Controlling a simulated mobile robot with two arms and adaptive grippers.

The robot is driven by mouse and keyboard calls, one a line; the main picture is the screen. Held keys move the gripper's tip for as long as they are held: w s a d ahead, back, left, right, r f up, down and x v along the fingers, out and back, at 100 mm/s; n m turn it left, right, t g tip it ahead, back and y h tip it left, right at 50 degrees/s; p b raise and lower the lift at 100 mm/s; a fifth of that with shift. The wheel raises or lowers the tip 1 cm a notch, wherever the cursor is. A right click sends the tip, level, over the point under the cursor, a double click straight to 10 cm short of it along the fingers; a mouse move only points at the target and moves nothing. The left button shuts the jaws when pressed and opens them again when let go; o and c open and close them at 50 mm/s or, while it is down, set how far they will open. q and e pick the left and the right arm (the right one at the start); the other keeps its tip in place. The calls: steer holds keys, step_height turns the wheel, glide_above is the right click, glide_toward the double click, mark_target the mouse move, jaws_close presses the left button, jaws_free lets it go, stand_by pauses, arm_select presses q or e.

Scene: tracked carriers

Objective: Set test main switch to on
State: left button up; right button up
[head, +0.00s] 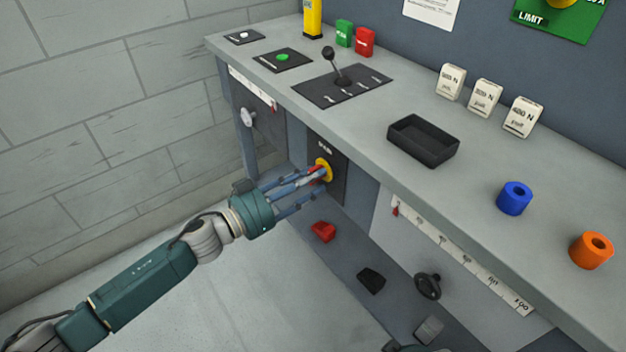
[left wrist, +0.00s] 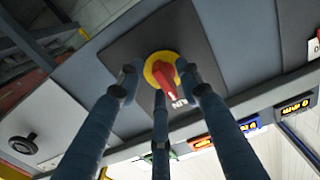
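The main switch (head: 324,165) is a red handle on a yellow round base, set on a dark plate on the front panel under the desk top. In the left wrist view the switch (left wrist: 163,70) shows its red handle slanting down and to the right, towards partly hidden white lettering on the plate. My left gripper (head: 314,180) is at the switch. In the left wrist view its three fingers (left wrist: 160,82) are spread around the switch, with gaps to the red handle; contact cannot be told.
On the desk top stand a lever panel (head: 342,85), a black tray (head: 423,140), blue (head: 515,197) and orange (head: 592,250) rings and several white weight blocks. The desk edge (head: 380,165) runs just above my left gripper. A red block (head: 323,231) lies below it.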

arm_select(q)
steer(key=shift+w+d, duration=0.2)
steer(key=shift+d, duration=0.15)
jaws_close()
